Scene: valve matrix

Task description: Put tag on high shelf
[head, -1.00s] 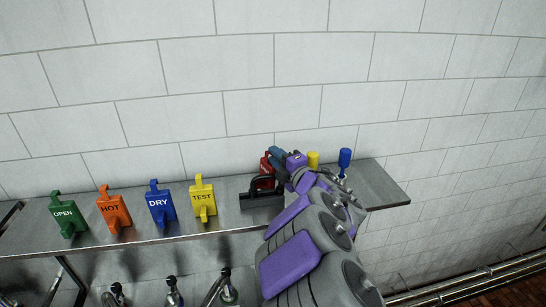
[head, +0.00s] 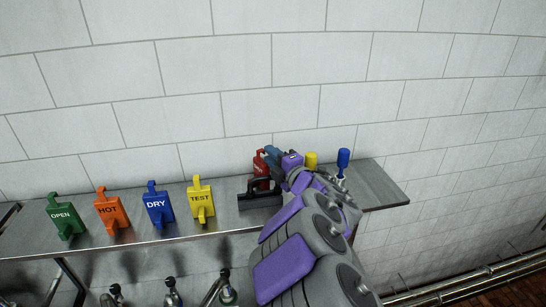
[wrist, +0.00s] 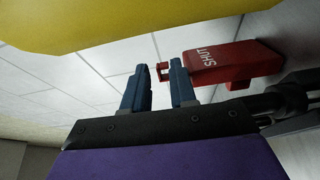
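The red tag marked SHUT (wrist: 225,62) shows in the wrist view, lying sideways in that picture, with its hook beside the fingertips. In the head view the red tag (head: 260,162) is at the back of the metal shelf (head: 232,218), partly hidden by a black object and my gripper. My gripper (wrist: 158,75) has two blue fingers, apart, with the tag's hook showing in the gap between them. I cannot tell whether a finger touches the hook. In the head view my gripper (head: 272,152) is just right of the tag.
Green OPEN (head: 64,216), orange HOT (head: 111,211), blue DRY (head: 157,206) and yellow TEST (head: 201,200) tags stand left. A black object (head: 260,196) is before the red tag. Yellow-topped (head: 311,159) and blue-topped (head: 343,158) items stand right. A tiled wall is behind.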

